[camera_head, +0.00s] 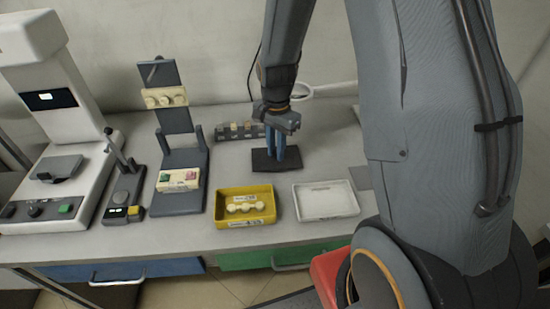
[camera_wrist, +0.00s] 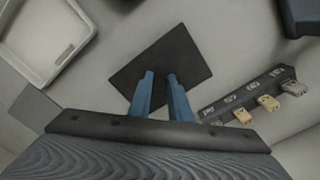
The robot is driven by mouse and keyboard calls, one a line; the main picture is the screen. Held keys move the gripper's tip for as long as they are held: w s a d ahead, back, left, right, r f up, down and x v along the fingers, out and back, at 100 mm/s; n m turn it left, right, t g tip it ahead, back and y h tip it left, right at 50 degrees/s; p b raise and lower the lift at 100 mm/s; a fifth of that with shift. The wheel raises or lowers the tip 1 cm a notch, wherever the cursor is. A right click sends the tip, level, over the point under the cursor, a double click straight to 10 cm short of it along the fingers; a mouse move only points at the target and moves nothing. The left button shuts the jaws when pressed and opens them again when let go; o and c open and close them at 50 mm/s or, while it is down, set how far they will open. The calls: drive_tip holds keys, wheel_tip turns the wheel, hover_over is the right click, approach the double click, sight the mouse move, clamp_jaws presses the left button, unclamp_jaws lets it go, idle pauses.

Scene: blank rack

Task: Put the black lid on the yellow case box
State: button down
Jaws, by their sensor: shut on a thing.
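The black lid (camera_head: 264,163) is a flat dark plate behind the yellow case box, near the back of the bench. In the wrist view the lid (camera_wrist: 181,50) lies beyond my fingertips. My gripper (camera_head: 278,152) points down with its blue fingers close together at the lid's middle, shut on it. The fingers (camera_wrist: 161,77) also show in the wrist view. Whether the lid touches the bench or is slightly above it, I cannot tell. The yellow case box (camera_head: 245,221) is open on top, with several pale round pieces inside, in front of the lid and to its left.
A white tray (camera_head: 326,214) stands right of the yellow box. A dark rack with small blocks (camera_head: 238,131) is behind the lid; it is also in the wrist view (camera_wrist: 244,97). A dark stand (camera_head: 179,205) and a white instrument (camera_head: 60,185) stand on the left.

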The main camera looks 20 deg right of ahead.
drive_tip(key=shift+r+p, duration=2.25)
drive_tip(key=shift+r, duration=0.85)
